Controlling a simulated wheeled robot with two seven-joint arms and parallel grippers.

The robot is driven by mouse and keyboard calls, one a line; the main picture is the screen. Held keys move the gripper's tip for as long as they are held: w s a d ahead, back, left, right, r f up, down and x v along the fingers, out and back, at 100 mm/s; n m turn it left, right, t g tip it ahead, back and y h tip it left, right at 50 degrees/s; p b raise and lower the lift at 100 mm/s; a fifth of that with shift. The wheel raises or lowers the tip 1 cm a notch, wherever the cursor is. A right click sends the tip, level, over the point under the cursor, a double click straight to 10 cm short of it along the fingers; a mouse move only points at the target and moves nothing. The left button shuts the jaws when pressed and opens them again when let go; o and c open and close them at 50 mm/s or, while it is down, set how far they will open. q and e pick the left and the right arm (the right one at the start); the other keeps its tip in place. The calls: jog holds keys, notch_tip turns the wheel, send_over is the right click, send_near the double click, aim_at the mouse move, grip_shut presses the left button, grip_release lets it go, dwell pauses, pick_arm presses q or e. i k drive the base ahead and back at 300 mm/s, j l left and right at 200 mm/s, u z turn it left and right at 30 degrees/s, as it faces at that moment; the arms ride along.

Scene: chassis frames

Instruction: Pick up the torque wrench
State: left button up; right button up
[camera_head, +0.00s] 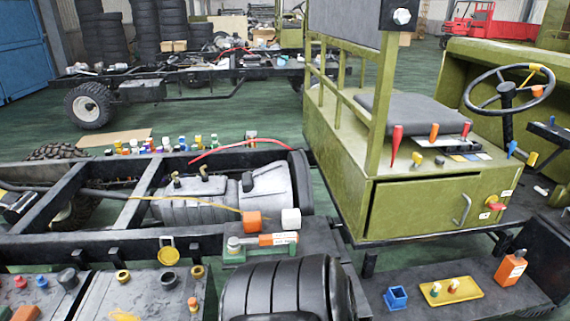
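I cannot pick out a torque wrench for sure. An orange-and-grey tool-like item (278,239) lies on a green block (236,256) at the middle of the chassis frame, but I cannot tell what it is. Beside it are an orange cube (252,222) and a white cube (291,218). Neither my left nor my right gripper shows in the head view.
An olive cab (420,205) with a seat and steering wheel (505,88) stands at the right. A ribbed black cylinder (280,290) is in front. A dark shelf (455,275) holds a blue bin (396,297), a yellow tray (451,291) and an orange bottle (511,268).

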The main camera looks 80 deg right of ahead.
aim_at(234, 243)
jog(key=z, duration=2.5)
